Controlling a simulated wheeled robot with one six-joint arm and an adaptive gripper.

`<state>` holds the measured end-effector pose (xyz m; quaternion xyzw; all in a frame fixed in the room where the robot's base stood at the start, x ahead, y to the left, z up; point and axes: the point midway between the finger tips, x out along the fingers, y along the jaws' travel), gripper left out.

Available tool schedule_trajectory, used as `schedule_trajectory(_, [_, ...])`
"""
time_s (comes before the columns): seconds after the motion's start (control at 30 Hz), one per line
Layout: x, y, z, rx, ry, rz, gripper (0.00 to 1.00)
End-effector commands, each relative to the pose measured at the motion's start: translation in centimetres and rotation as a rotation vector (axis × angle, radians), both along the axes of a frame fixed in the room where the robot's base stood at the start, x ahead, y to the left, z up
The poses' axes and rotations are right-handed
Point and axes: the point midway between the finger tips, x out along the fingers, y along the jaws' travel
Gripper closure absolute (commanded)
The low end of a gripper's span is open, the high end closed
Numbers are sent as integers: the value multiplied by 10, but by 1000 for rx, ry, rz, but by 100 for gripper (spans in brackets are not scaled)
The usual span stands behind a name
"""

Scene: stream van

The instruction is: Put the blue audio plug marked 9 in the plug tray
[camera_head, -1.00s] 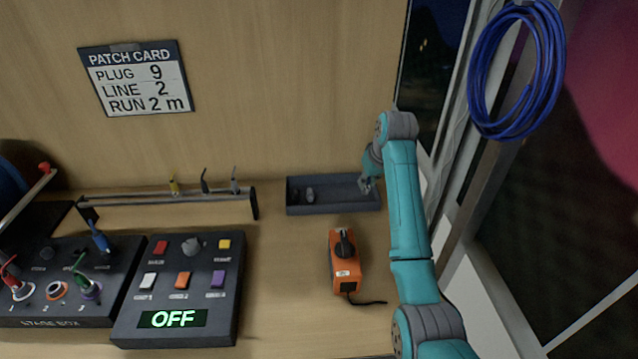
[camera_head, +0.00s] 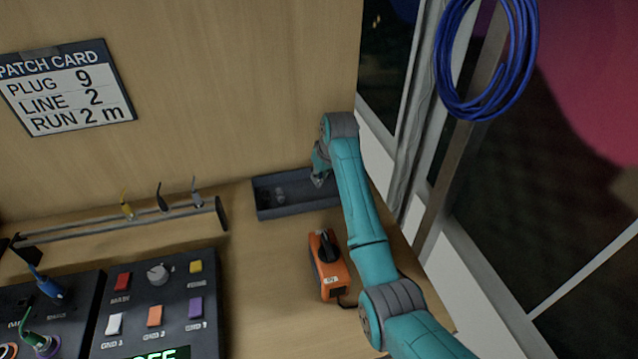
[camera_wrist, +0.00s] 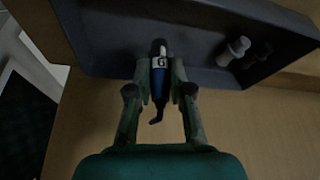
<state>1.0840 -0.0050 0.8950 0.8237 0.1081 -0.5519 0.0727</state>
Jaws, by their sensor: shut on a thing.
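My gripper (camera_wrist: 160,80) is shut on a blue plug (camera_wrist: 159,88) with a white label; one character shows on the label, but I cannot read it surely. In the wrist view the plug's tip overlaps the tray (camera_wrist: 112,42), with the tail over the near edge. I cannot tell whether the plug touches the tray.
A plug rack (camera_head: 110,222) and a button panel (camera_head: 158,300) are to the left.

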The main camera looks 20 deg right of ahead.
Motion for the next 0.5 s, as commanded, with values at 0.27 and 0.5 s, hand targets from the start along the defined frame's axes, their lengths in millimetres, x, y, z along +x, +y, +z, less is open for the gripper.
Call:
schedule_trajectory(0.27, [0, 0, -35, 0, 0, 0, 100])
schedule_trajectory(0.5, [0, 0, -35, 0, 0, 0, 100])
